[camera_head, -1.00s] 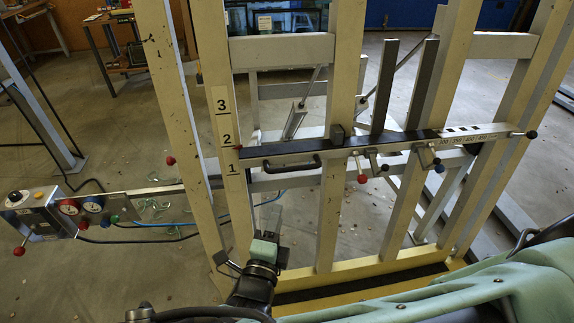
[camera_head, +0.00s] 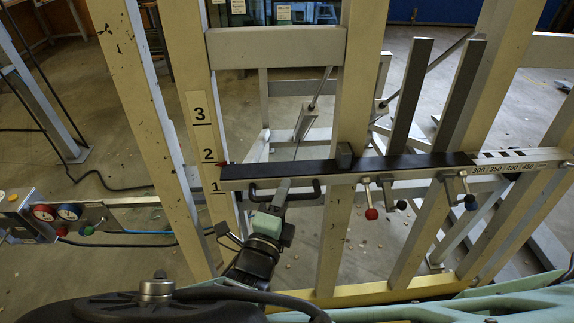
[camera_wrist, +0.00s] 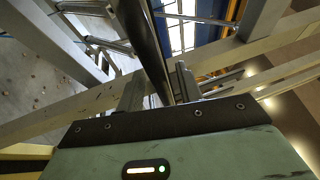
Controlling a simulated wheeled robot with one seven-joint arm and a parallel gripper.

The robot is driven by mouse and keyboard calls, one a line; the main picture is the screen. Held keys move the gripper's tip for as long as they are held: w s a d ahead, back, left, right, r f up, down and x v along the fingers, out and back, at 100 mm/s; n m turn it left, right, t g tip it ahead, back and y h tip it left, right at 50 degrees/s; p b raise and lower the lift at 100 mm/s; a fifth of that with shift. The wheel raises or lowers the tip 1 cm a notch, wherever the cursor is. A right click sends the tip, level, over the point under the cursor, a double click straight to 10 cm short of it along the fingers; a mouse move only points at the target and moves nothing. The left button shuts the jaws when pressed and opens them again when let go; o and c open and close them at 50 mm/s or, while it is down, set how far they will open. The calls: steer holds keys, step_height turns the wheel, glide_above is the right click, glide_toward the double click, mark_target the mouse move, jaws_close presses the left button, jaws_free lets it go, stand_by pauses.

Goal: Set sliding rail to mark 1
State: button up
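The sliding rail (camera_head: 400,163) is a long bar with a black top, lying across the yellow-cream frame. Its red pointer (camera_head: 223,162) at the left end is level with the line by the 2 on the white mark scale (camera_head: 205,140), above the 1. A black handle (camera_head: 306,192) hangs under the rail's left part. My gripper (camera_head: 281,192) is at the handle's left part, its fingers pointing up. In the wrist view my gripper (camera_wrist: 158,90) has its fingers apart, with a dark bar (camera_wrist: 150,45) between them, seemingly the handle. A gap shows beside the left finger; contact is unclear.
Frame posts (camera_head: 352,120) stand behind the rail. Clamps with red, black and blue knobs (camera_head: 371,213) hang below the rail to the right of the handle. My arm fills the lower foreground.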

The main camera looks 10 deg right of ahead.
jaws_close()
step_height(320, 180, down, 9)
steer(key=s+b, duration=0.1)
steer(key=b, duration=0.2)
steer(key=shift+f, duration=0.2)
steer(key=shift+s, duration=0.1)
jaws_free()
